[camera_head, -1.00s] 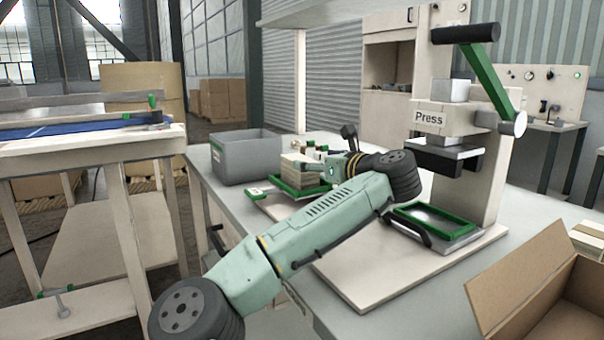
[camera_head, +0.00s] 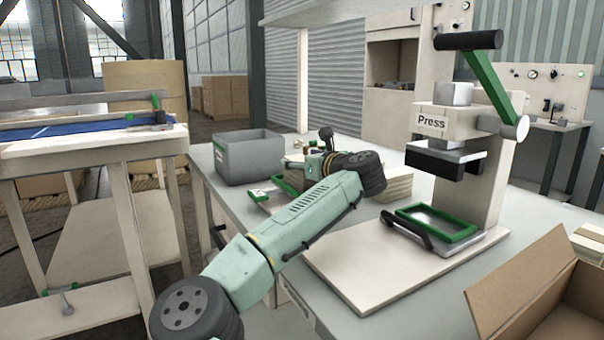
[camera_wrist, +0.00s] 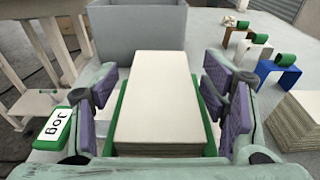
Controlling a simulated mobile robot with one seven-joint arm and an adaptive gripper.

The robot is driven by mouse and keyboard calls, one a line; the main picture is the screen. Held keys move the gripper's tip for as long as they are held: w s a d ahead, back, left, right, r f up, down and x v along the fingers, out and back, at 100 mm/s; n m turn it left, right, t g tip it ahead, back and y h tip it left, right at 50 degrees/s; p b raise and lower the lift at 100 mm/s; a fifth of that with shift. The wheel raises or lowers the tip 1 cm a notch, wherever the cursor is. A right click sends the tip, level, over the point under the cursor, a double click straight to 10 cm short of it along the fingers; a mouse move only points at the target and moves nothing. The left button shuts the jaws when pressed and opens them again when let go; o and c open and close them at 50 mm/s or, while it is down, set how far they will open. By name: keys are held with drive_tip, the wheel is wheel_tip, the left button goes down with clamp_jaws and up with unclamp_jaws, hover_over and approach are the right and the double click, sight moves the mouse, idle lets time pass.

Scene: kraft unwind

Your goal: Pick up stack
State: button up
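The stack of cream sheets (camera_wrist: 152,95) lies flat in a green-edged tray (camera_wrist: 208,140) in the wrist view. My gripper (camera_wrist: 160,100) is open, with purple-padded fingers on the left and right of the stack. A gap shows between the pads and the stack's sides, so they do not appear to touch it. In the head view my gripper (camera_head: 308,168) is low over the tray (camera_head: 290,189) and hides most of the stack there.
A grey bin (camera_head: 248,158) stands just beyond the stack. A white "Jog" label (camera_wrist: 54,125) is at the left. A second stack (camera_head: 398,189) lies to the right, with small coloured stands (camera_wrist: 275,70) beyond it. The press (camera_head: 460,130) and an open carton (camera_head: 540,290) are farther right.

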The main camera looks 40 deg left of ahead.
sight(302, 160)
drive_tip(key=c, duration=1.3)
drive_tip(key=shift+r, duration=0.1)
drive_tip(key=shift+r, duration=0.4)
wheel_tip(302, 160, up, 3)
drive_tip(key=shift+d+f, duration=0.1)
drive_tip(key=s+d, duration=0.2)
drive_tip(key=s, duration=0.3)
drive_tip(key=s+d+r+b, duration=0.1)
drive_tip(key=s+d, duration=0.1)
drive_tip(key=s, duration=0.3)
drive_tip(key=s+d+b, duration=0.1)
drive_tip(key=s+d, duration=0.1)
drive_tip(key=s, duration=0.3)
drive_tip(key=shift+r, duration=0.15)
